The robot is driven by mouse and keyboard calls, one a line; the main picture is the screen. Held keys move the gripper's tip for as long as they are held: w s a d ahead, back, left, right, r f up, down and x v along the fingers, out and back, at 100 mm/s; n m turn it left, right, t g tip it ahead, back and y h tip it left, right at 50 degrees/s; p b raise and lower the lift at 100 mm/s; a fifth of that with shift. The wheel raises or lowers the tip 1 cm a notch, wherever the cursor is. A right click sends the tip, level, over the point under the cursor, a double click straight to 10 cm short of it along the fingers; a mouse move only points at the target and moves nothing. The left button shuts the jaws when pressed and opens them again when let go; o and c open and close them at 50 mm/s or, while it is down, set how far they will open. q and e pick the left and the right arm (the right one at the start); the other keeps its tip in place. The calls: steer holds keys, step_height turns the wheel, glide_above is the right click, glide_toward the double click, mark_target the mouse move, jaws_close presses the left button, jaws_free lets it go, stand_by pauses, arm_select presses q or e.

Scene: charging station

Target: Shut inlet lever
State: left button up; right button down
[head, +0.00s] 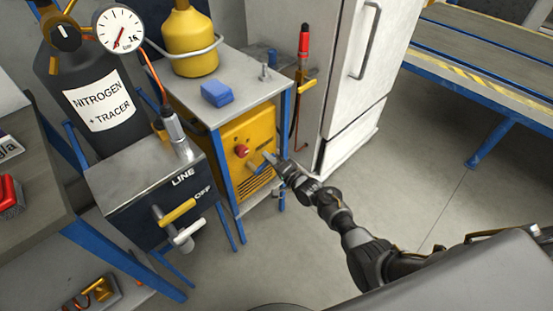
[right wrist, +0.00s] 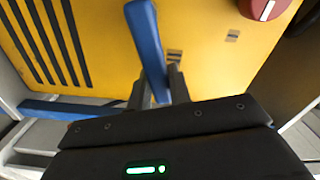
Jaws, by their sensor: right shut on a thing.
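A yellow unit (head: 240,140) stands under a small grey-topped stand with blue legs. A blue lever (head: 264,162) sticks out from its front, below a red knob (head: 241,151). My right gripper (head: 277,166) reaches in from the right and is shut on the blue lever. In the right wrist view the lever (right wrist: 146,38) runs down and slightly right between the fingers (right wrist: 165,88), and the red knob (right wrist: 263,8) is at the upper right. No inlet label can be read. My left gripper is not in view.
A dark box (head: 140,195) marked LINE and OFF, with yellow and white handles, stands left of the unit. A nitrogen cylinder (head: 80,75) with a gauge stands behind it. A white fridge (head: 345,70) is behind the gripper. Floor at right is clear up to a blue-framed bench (head: 500,105).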

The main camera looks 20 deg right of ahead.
steer(key=shift+d+f+m, duration=0.1)
steer(key=shift+f+m, duration=0.5)
steer(key=shift+m, duration=0.2)
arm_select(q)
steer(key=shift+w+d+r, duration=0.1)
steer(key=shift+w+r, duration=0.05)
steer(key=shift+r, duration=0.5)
arm_select(e)
steer(key=shift+f+m, duration=0.6)
steer(key=shift+m, duration=0.5)
steer(key=c, duration=1.3)
jaws_free()
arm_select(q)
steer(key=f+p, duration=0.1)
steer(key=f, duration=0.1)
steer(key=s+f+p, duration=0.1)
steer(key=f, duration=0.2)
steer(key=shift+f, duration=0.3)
arm_select(e)
steer(key=v, duration=1.1)
steer(key=shift+w, duration=0.1)
